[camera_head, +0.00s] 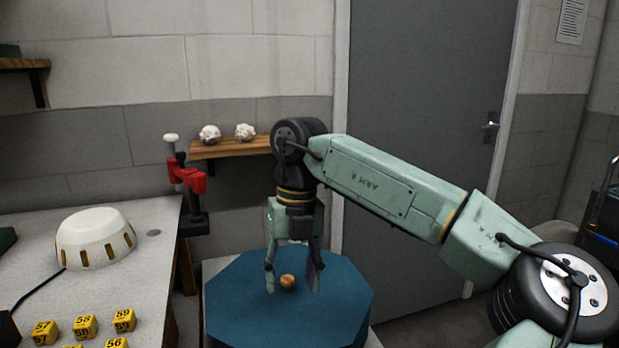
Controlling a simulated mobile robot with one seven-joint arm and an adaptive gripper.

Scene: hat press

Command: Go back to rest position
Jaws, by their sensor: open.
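My gripper (292,276) points down over the blue octagonal table (240,315), its two fingers apart and open. A small round orange-brown object (287,282) shows between the fingers in the picture, low near the tabletop. I cannot tell whether either finger touches it. My green arm (370,185) reaches in from the right, with its wrist above the blue table.
On the left, a grey bench (155,245) bears a white dome (95,237) and several yellow numbered cubes (85,326). A red lever device (187,176) stands beside it. A wooden shelf (240,149) holds two crumpled white balls. A grey door (420,90) is behind my arm.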

